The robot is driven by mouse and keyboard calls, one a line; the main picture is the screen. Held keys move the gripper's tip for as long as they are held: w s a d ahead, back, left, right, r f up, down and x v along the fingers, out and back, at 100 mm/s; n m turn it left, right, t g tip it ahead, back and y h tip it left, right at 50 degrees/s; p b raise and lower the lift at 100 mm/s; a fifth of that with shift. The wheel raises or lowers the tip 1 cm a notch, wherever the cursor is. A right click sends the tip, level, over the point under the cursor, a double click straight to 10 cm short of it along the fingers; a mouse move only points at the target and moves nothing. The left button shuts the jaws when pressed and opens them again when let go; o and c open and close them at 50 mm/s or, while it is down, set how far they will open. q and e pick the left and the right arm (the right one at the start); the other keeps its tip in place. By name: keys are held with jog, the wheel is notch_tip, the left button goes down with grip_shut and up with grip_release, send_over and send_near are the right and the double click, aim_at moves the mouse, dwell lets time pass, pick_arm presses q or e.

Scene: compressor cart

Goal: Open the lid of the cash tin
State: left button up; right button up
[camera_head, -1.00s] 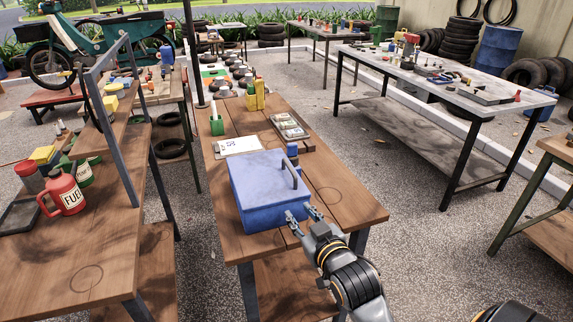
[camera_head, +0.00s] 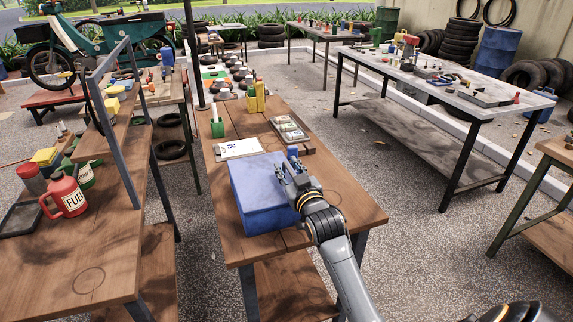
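The cash tin is a blue metal box (camera_head: 252,192) at the near part of the middle wooden table, and its lid is down. My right gripper (camera_head: 284,167) is over the right side of the lid, where the dark lid handle is. The gripper hides the handle, so I cannot tell whether the fingers touch it. Its fingertips look apart. My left gripper is not in view.
A small blue object (camera_head: 292,152) is close behind the gripper. The table's near right corner is clear.

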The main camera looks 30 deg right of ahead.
jog(key=shift+w+d, duration=0.15)
jog(key=shift+w, duration=0.5)
grip_shut()
jog(key=shift+r, duration=0.1)
